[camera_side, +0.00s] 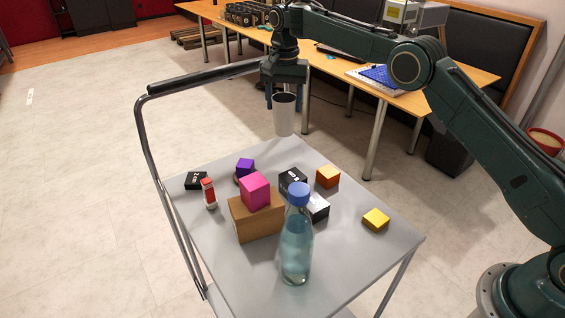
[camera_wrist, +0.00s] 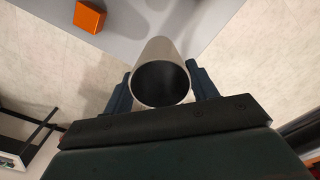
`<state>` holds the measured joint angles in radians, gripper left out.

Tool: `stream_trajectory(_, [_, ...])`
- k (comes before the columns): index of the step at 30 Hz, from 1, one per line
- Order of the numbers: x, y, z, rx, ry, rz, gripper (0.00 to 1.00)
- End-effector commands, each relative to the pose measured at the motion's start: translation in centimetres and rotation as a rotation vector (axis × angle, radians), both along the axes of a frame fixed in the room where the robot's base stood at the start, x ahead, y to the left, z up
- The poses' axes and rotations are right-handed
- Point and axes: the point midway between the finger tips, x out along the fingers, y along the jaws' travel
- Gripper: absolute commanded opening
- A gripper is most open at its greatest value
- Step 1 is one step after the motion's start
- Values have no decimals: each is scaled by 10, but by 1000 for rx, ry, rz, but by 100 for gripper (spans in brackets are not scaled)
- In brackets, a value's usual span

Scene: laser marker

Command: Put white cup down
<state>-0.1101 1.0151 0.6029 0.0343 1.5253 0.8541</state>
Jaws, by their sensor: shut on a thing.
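The white cup (camera_side: 284,116) is upright with its dark open top facing up, above the far edge of the grey cart top (camera_side: 365,262). My gripper (camera_side: 284,92) is shut on the cup near its rim. In the wrist view the cup (camera_wrist: 160,55) sits between the two dark fingers of my gripper (camera_wrist: 162,88), and I look into its dark inside. The side view does not clearly show how far the cup is above the cart top.
On the cart stand a blue-capped bottle (camera_side: 296,250), a brown box (camera_side: 256,222) with a magenta cube (camera_side: 255,190) on it, an orange cube (camera_side: 327,177), a yellow block (camera_side: 376,219), a purple cube (camera_side: 244,167) and a red-and-white item (camera_side: 209,194). A handle rail (camera_side: 150,160) borders the left.

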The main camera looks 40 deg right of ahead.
Motion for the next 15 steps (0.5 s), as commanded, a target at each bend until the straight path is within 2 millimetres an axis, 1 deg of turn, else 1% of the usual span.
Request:
stream_trajectory(3, [6,-6,-7,0,-1,-5,49])
stream_trajectory(6, [8,-8,-9,1,-2,-7,49])
stream_trajectory(12, [8,-9,-11,0,-1,-8,49])
stream_trajectory(15, [8,-9,-16,0,0,-8,49])
